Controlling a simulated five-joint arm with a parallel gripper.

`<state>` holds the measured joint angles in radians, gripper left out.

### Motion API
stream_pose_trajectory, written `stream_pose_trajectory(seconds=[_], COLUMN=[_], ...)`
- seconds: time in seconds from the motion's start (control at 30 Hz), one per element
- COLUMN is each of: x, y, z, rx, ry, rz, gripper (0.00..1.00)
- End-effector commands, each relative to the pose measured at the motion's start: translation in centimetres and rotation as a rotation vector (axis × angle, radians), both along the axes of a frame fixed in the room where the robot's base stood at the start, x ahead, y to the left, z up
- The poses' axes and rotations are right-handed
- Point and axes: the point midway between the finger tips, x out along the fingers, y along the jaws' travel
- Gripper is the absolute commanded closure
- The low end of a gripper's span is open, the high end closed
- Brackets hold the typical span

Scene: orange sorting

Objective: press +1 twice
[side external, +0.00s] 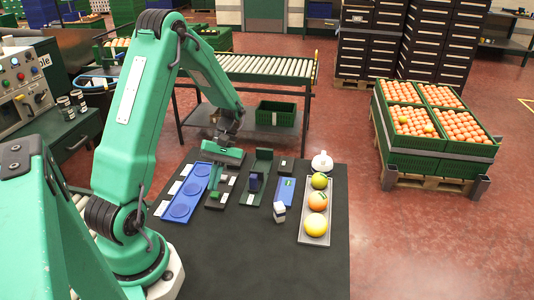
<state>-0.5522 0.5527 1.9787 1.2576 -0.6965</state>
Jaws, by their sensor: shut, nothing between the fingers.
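My gripper (221,160) is at the end of my green arm, low over the back left part of the dark table. It is shut with nothing held. Its fingertips are small and hard to make out. Below it stands a small dark device (214,199) with pale marks. I cannot read a +1 on any button. I cannot tell whether my gripper touches the device.
A blue tray (197,181) with round recesses lies left of my gripper. To the right are a green holder (263,160), a blue piece (286,191), a small white-and-dark block (279,212), a white rounded object (322,162) and a grey tray (304,237) with three fruits. The table front is clear.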

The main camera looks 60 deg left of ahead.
Motion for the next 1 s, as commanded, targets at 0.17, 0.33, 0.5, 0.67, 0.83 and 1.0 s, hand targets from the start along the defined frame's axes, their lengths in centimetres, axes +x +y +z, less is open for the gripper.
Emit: stream_pose_trajectory(seconds=[0.17, 0.33, 0.5, 0.67, 0.83, 1.0], x=[0.0, 0.0, 0.0, 0.0, 0.0, 0.0], y=[0.0, 0.0, 0.0, 0.0, 0.0, 0.0], z=[0.7, 1.9, 3.1, 4.2, 4.9, 5.0], rx=[0.001, 0.001, 0.001, 0.001, 0.001, 0.0], ry=[-0.001, -0.001, -0.001, -0.001, -0.001, 0.0], rz=[0.0, 0.0, 0.0, 0.0, 0.0, 0.0], gripper=[1.0, 1.0, 1.0, 1.0, 1.0, 1.0])
